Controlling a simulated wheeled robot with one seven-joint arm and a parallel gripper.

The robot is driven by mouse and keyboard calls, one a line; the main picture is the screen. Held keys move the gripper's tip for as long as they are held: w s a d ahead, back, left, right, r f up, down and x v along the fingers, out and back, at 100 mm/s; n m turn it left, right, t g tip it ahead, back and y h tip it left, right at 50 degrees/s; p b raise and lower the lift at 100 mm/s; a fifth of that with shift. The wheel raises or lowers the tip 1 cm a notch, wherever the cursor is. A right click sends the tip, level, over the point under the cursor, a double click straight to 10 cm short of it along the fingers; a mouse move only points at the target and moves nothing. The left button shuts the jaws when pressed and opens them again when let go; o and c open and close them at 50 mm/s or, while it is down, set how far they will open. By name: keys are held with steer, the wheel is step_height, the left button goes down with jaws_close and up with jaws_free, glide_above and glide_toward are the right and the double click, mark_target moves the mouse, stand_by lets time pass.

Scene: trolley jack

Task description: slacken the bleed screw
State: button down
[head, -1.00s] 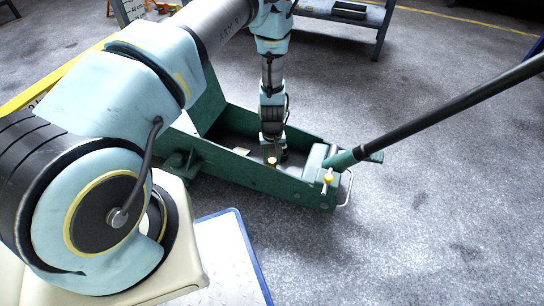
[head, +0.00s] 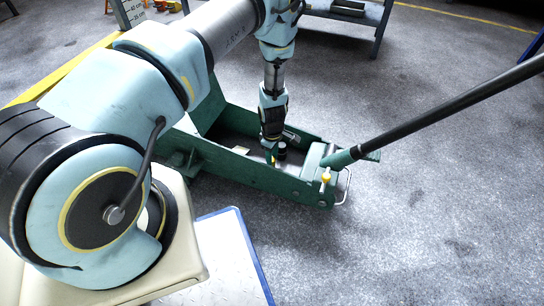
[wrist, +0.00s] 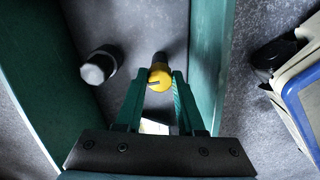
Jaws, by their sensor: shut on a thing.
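The bleed screw, with a round slotted yellow head (wrist: 160,78) on a dark stem, stands between the green side walls of the jack (head: 240,165). In the wrist view my gripper (wrist: 163,78) has its two green fingers on either side of the yellow head, shut on it. In the head view my gripper (head: 271,158) points straight down into the jack frame; the screw is mostly hidden there by the fingers and the near wall.
A dark post with a pale top (wrist: 98,67) stands left of the screw in the wrist view. A long black pump handle (head: 450,100) slopes up to the right. A yellow-topped fitting (head: 326,177) sits at the jack's end. Floor to the right is clear.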

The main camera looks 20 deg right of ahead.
steer(key=shift+f+n, duration=0.1)
steer(key=shift+n, duration=0.9)
steer(key=c, duration=0.5)
jaws_free()
step_height(320, 180, up, 11)
steer(key=p, duration=0.3)
steer(key=shift+f, duration=0.1)
